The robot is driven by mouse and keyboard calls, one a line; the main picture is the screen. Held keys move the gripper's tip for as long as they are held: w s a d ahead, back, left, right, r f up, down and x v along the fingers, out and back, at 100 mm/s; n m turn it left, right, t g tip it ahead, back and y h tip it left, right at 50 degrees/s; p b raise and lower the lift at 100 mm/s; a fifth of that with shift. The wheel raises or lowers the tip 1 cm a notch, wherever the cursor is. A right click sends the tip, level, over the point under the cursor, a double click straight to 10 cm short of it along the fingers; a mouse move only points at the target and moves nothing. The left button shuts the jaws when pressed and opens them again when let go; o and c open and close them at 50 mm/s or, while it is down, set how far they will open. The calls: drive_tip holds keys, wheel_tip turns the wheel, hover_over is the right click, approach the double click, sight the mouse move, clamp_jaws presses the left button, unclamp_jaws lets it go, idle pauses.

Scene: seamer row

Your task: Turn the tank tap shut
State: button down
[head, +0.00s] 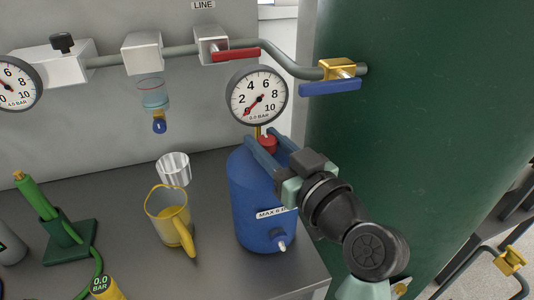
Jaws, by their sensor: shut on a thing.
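A blue tank (250,195) with a "MAX 8 B…" label stands upright on the bench in the head view. A red knob (268,142) sits on its top, below a gauge (257,96) that reads about 0 bar. My gripper (264,143) reaches in from the lower right. Its two blue fingers lie on either side of the red knob and are shut on it. The fingers and wrist hide part of the tank's top and right side. A small white fitting (281,244) sticks out low on the tank. I cannot tell how far the knob is turned.
Above runs a pipe with a red lever (236,54) and a blue lever (330,87) by the large green vessel (430,130).

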drive_tip(key=c, duration=0.5)
unclamp_jaws()
drive_tip(key=b+v, duration=0.1)
drive_tip(key=v, duration=1.2)
drive_tip(key=shift+w, duration=0.1)
